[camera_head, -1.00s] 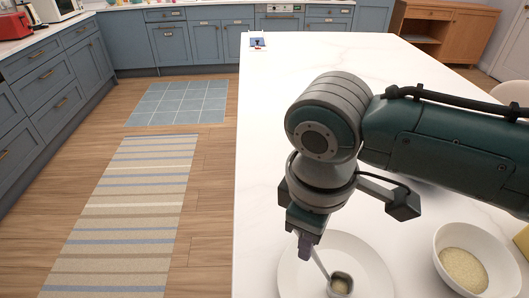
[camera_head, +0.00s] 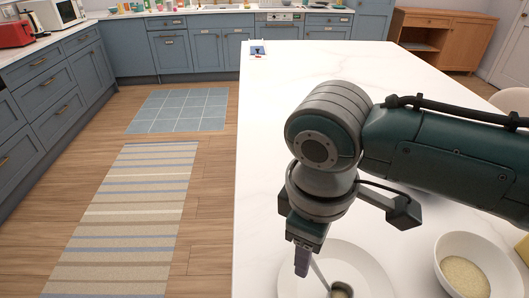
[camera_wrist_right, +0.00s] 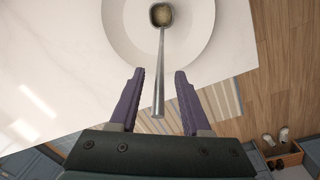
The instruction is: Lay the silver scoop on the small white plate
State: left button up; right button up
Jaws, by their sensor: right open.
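The silver scoop (camera_wrist_right: 161,62) lies on the small white plate (camera_wrist_right: 203,45) in the right wrist view, its bowl on the plate and its handle reaching out past the rim. Some grainy stuff shows in its bowl. In the head view the scoop (camera_head: 341,289) shows in part on the plate (camera_head: 378,272), cut by the bottom edge. My right gripper (camera_wrist_right: 157,88) is open, with its fingers apart on either side of the handle's end and not touching it. In the head view the right gripper (camera_head: 302,262) is over the plate's left rim. My left gripper is not in view.
A white bowl (camera_head: 436,258) of pale grains stands right of the plate on the white counter (camera_head: 270,130). A yellow thing (camera_head: 523,249) is at the right edge. A small blue-and-white item (camera_head: 258,50) lies at the counter's far end. The counter's middle left is clear.

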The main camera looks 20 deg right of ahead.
notch_tip(320, 180, up, 12)
jog(key=p, duration=0.1)
jog(key=s+a+f+m+t+y, duration=0.2)
jog(key=s+a+f+m+y, duration=0.15)
jog(key=s, duration=0.45)
jog(key=s+d+m+t+h, duration=0.1)
jog(key=s+d+m+h, duration=0.1)
jog(key=s+d, duration=0.4)
jog(key=shift+s+d+m, duration=0.35)
jog(key=shift+d+m, duration=0.3)
jog(key=shift+d, duration=0.45)
jog(key=shift+h, duration=0.25)
